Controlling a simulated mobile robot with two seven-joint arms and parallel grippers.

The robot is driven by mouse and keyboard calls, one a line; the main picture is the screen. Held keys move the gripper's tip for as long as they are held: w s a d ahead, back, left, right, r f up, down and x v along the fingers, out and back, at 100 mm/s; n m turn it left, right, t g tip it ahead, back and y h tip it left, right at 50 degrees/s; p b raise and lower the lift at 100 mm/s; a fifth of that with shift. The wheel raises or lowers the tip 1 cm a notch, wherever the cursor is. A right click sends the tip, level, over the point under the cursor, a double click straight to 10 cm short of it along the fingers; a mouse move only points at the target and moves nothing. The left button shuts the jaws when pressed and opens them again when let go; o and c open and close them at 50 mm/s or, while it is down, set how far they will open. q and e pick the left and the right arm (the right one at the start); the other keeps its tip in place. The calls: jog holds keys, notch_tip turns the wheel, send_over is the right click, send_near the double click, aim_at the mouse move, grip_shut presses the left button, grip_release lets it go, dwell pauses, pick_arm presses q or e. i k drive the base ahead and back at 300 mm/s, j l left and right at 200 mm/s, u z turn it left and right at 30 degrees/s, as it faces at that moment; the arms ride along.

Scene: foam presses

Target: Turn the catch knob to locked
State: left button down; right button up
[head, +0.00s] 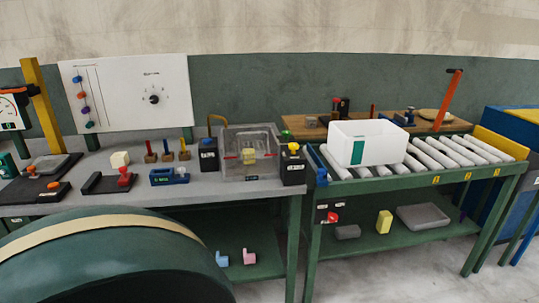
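A black round knob (154,98) with a ring of marks sits on the white panel (120,110) behind the left bench. A red knob (332,217) is on a dark plate at the left front of the roller table. A small blue part (322,176) sits at the table's left end, near a black box with a yellow top (293,165). I cannot tell which of these is the catch knob, and the lettering is too small to read. Neither of my grippers is in view.
A clear box (250,165) holds a yellow block on the grey bench. A white bin (368,143) stands on the rollers (425,155). A large dark green rounded body (105,262) with a tan band fills the lower left. Floor (400,270) shows in front of the roller table.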

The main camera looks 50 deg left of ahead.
aim_at(293, 146)
jog(key=u, duration=1.8)
